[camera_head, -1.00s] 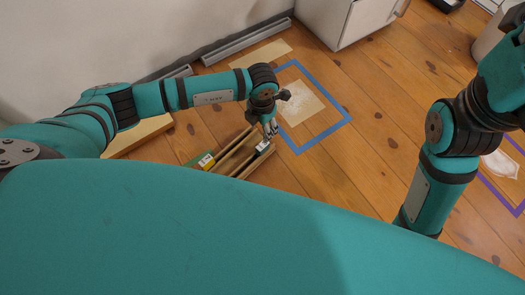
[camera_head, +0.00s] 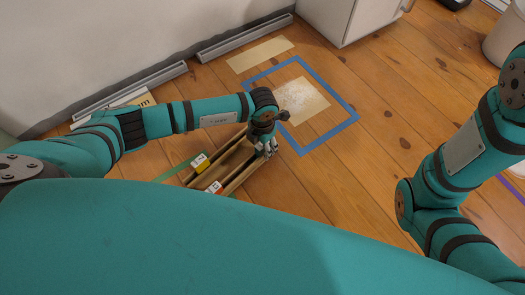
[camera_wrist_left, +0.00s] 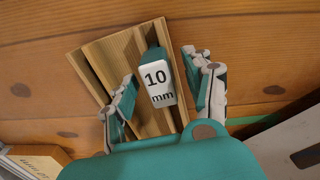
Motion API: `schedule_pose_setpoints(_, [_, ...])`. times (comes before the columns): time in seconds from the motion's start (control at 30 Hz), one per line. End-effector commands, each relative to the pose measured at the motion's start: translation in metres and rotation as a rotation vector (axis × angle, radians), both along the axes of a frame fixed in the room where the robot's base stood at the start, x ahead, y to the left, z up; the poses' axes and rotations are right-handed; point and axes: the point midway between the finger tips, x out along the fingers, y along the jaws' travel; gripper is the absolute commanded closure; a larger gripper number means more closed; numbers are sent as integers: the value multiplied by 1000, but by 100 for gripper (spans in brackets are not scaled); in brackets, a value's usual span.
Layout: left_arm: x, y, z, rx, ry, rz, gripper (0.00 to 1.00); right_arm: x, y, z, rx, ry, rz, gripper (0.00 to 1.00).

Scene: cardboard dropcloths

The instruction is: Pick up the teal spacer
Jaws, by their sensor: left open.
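The teal spacer (camera_wrist_left: 152,57) shows in the left wrist view, with a white end label reading "10 mm". It lies on a grooved wooden tray (camera_wrist_left: 97,75). My left gripper (camera_wrist_left: 163,88) is open, with one finger on each side of the spacer and a visible gap on both sides. In the head view my left gripper (camera_head: 267,150) is over the right end of the tray (camera_head: 237,182). I cannot make out the teal spacer there; the gripper may hide it. My right arm is at the right, its gripper out of frame.
Yellow-labelled (camera_head: 199,160) and red-labelled (camera_head: 214,187) pieces sit at the tray's left side. A blue tape square (camera_head: 346,122) around a tan sheet (camera_head: 303,103) lies beyond. A white cabinet (camera_head: 345,18) stands at the back. Wooden floor (camera_head: 380,165) is open to the right.

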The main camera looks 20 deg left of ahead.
Motion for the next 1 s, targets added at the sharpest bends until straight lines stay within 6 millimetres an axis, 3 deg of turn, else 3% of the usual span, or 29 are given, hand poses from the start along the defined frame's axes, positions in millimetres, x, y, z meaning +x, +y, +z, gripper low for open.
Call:
schedule_pose_setpoints(0.27, [0,0,-3,-1,-2,0,48,0,0,-3,0,-1,0,25])
schedule_pose_setpoints(0.7, [0,0,-3,0,-1,0,100,0,0,-3,-1,-1,0,25])
schedule_pose_setpoints(1.0, [1,0,-1,-1,-2,0,100,0,0,-1,-1,-1,0,25])
